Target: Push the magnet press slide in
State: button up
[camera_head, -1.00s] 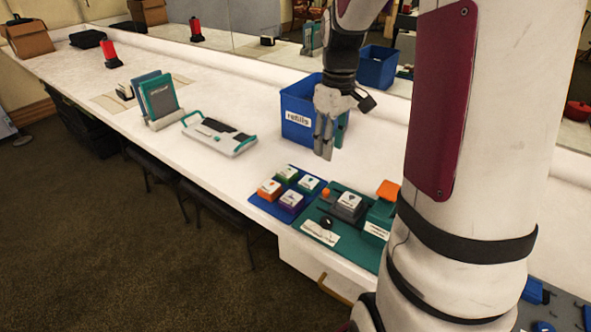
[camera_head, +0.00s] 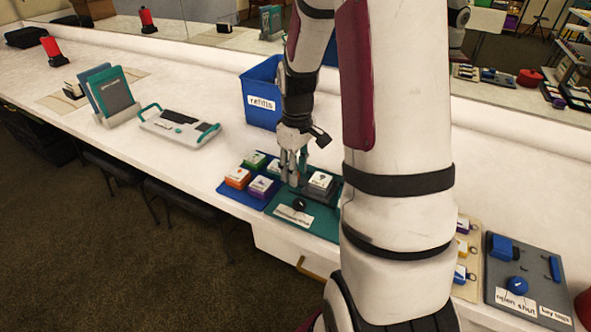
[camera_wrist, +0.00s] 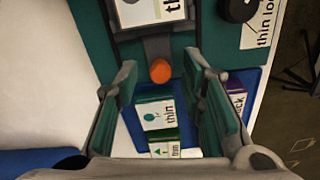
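The magnet press stands on a teal board (camera_head: 328,221) near the front edge of the counter. Its grey block with a white top (camera_head: 320,183) shows right of my gripper (camera_head: 291,172); the press's right part is hidden behind my arm. In the wrist view, the grey slide (camera_wrist: 157,47) ends in an orange knob (camera_wrist: 160,71), with the white-topped block (camera_wrist: 150,12) beyond it. My gripper (camera_wrist: 160,64) is open and points down, with its two fingers either side of the knob. I cannot tell whether either finger touches it. A round black knob (camera_head: 299,204) sits on the board.
A blue tray (camera_head: 229,190) with several labelled blocks lies just left of the press. A blue refills bin (camera_head: 247,92) stands behind it. A white-teal device (camera_head: 180,127) lies farther left. A grey board (camera_head: 525,285) is at the right. The counter between bin and tray is clear.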

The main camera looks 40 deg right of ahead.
aim_at(329, 182)
grip_shut()
jog(key=shift+s, duration=0.1)
jog(key=s+d+p, duration=0.1)
jog(key=s, duration=0.1)
jog(key=s+p, duration=0.1)
jog(key=s, duration=0.2)
jog(key=s+d+p, duration=0.1)
jog(key=s, duration=0.1)
jog(key=shift+s+d, duration=0.25)
jog(key=shift+d, duration=0.1)
jog(key=shift+s+d+f, duration=0.1)
jog(key=shift+s, duration=0.2)
grip_release()
